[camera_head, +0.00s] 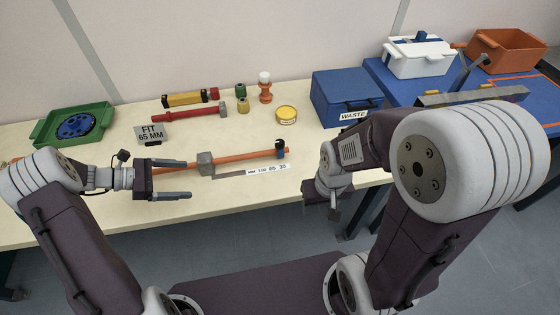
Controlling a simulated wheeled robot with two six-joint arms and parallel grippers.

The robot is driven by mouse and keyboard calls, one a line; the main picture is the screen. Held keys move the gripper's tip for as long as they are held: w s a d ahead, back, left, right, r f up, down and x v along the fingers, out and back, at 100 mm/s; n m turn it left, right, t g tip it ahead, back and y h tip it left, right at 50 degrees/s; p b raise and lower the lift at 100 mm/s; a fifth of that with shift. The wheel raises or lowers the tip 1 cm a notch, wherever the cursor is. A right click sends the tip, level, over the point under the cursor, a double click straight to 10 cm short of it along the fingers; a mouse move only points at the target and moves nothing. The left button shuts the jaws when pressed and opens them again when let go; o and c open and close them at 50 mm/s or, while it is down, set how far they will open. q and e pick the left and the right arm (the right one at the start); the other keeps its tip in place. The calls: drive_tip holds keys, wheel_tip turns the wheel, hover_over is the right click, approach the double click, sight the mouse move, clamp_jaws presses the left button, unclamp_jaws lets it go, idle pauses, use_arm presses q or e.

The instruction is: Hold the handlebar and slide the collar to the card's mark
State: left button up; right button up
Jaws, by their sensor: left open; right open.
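An orange handlebar (240,158) lies across the middle of the table, with a grey block-like collar (205,163) around it left of its middle. My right gripper (334,212) is open and empty, pointing down near the table's front edge.
A green tray (46,132) with a blue round part is at the left. Several tools and small parts, a yellow tin (287,114) and a blue WASTE box (345,95) stand behind the bar. White (418,58) and orange (505,50) bins are back right.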

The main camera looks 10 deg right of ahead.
use_arm(q)
drive_tip(key=w+a+f+n+t, duration=0.1)
drive_tip(key=w+a+n+t+h+b, duration=0.1)
drive_tip(key=a, duration=0.1)
drive_tip(key=shift+w+f+h, duration=0.2)
drive_tip(key=shift+f+h, duration=0.1)
drive_tip(key=shift+f, duration=0.1)
drive_tip(key=shift+w+a+n, duration=0.1)
drive_tip(key=shift+w+n, duration=0.1)
drive_tip(key=shift+n, duration=0.1)
use_arm(e)
wheel_tip(320, 180, down, 3)
drive_tip(key=shift+s+d+r, duration=0.1)
drive_tip(key=shift+s+r, duration=0.05)
drive_tip(key=shift+r, duration=0.05)
